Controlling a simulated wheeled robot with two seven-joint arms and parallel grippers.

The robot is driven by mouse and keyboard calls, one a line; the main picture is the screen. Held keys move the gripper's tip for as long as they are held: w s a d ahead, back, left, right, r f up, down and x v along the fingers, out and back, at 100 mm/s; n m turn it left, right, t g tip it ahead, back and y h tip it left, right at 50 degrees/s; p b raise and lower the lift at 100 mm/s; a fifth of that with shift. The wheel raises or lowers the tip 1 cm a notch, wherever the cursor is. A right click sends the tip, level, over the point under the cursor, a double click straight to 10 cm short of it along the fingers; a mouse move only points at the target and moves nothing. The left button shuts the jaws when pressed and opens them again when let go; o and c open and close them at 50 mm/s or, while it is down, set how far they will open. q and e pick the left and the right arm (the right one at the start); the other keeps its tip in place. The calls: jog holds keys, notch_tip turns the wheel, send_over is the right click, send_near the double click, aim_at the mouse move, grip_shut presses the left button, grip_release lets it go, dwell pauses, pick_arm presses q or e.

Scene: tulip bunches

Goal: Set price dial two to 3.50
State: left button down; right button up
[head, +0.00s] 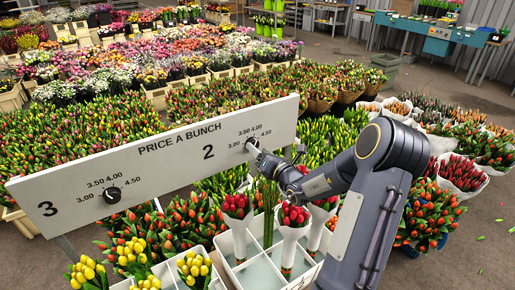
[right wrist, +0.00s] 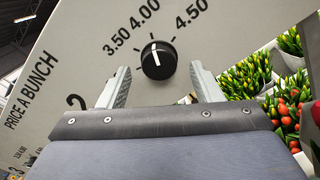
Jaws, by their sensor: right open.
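Price dial two (head: 252,145) is a black knob on the white price board (head: 160,160), beside the printed 2. In the right wrist view the same dial (right wrist: 158,60) has a white mark pointing up, roughly toward 4.00, with 3.50 to its left and 4.50 to its right. The 3.00 label does not show clearly there. My right gripper (right wrist: 160,72) is open, its fingers on either side of the dial with gaps. In the head view my right gripper (head: 262,156) is at the dial and partly covers it. My left gripper is not in view.
Dial three (head: 112,195) is on the board's left part. Below the board, a white divided crate (head: 250,270) holds red and yellow tulip bunches, close under my right arm. Wrapped tulips (head: 462,173) stand at right. Grey floor (head: 480,230) is open at far right.

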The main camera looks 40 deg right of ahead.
jog(key=shift+w+d, duration=0.1)
jog(key=shift+w, duration=0.8)
jog(key=c, duration=1)
jog(key=shift+n+b, duration=5)
jog(key=shift+b, duration=1.45)
jog(key=o, duration=1)
